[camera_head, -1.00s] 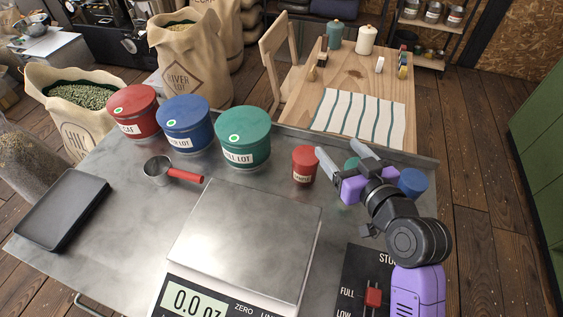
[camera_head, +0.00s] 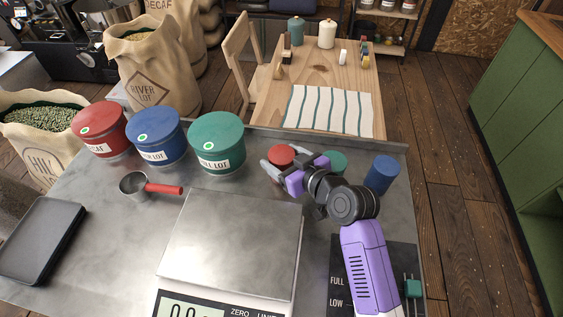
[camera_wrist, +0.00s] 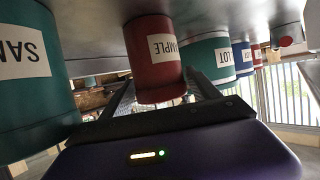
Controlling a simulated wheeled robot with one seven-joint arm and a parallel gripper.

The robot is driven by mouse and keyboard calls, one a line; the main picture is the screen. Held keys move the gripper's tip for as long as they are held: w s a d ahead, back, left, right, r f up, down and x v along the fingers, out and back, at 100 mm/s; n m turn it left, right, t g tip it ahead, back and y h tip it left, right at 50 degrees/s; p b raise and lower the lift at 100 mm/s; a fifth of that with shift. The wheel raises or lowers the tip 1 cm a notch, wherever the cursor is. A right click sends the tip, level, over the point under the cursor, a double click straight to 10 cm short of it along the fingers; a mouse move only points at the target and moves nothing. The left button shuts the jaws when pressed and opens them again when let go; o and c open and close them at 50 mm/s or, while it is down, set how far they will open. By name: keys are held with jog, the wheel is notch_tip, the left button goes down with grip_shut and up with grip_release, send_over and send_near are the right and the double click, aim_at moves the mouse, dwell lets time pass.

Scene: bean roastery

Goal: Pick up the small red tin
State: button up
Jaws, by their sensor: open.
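The small red tin (camera_head: 281,154) stands on the metal table, right of the large green tin; its lower part is hidden by my gripper in the head view. In the wrist view, which is upside down, the red tin (camera_wrist: 152,58) shows a white SAMPLE label. My gripper (camera_head: 286,163) is open around it, with one finger on each side (camera_wrist: 163,92). I cannot tell whether either finger touches the tin.
A small green tin (camera_head: 335,162) and a small blue tin (camera_head: 382,174) stand just right of my gripper. Large red (camera_head: 100,130), blue (camera_head: 156,136) and green (camera_head: 217,143) tins stand left. A scale (camera_head: 232,245) lies in front; a red-handled scoop (camera_head: 135,186) lies further left.

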jog(key=shift+w+a+f, duration=0.15)
jog(key=shift+w, duration=0.1)
jog(key=shift+c, duration=0.4)
jog(key=c, duration=1.1)
jog(key=shift+c, duration=0.4)
